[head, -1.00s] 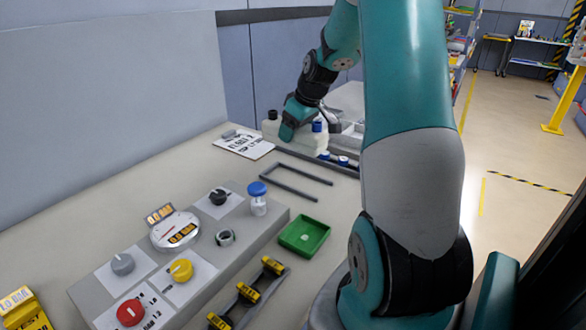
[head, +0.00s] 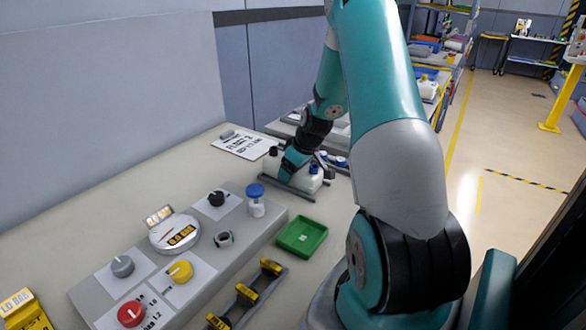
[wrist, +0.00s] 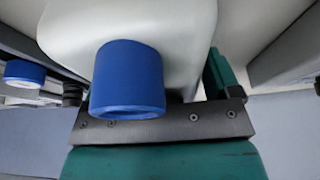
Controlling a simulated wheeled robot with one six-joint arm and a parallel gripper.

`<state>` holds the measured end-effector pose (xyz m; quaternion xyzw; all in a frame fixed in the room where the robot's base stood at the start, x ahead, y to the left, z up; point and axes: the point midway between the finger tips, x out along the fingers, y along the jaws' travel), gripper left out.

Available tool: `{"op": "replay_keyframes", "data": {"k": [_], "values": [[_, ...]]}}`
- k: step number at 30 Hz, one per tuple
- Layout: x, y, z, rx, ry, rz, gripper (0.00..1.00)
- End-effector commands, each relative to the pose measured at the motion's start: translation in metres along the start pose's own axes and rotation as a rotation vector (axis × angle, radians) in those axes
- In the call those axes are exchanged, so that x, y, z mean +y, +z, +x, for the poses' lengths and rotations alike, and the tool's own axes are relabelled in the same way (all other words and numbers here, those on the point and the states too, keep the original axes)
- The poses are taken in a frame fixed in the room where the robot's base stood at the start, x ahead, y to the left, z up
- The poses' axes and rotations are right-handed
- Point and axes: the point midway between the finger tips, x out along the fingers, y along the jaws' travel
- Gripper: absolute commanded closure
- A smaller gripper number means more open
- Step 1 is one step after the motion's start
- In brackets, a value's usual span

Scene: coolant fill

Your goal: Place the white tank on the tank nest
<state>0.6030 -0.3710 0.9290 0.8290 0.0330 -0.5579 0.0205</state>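The white tank (head: 315,184) has a blue cap and a black cap and is at the far part of the bench in the head view. My gripper (head: 290,167) is shut on it from above, partly hiding it. The tank nest (head: 288,189), a frame of dark rails, shows just in front of and under the tank; I cannot tell whether the tank rests on it or hangs slightly above. In the wrist view the tank (wrist: 185,25) and its blue cap (wrist: 128,80) fill the middle, beside a teal finger (wrist: 215,75).
Yellow clips (head: 245,293) sit on a rail in front. A printed card (head: 243,145) lies behind left of the tank.

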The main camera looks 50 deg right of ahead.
Motion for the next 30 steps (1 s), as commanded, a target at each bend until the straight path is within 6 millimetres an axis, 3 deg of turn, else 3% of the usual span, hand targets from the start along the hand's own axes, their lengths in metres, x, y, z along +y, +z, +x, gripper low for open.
{"op": "replay_keyframes", "data": {"k": [13, 24, 30], "values": [[0.001, -0.002, -0.009, 0.006, 0.003, -0.001, 0.02], [0.002, -0.002, -0.083, 0.009, 0.007, -0.001, 0.02], [0.001, -0.002, -0.113, 0.008, 0.004, -0.001, 0.02]]}}
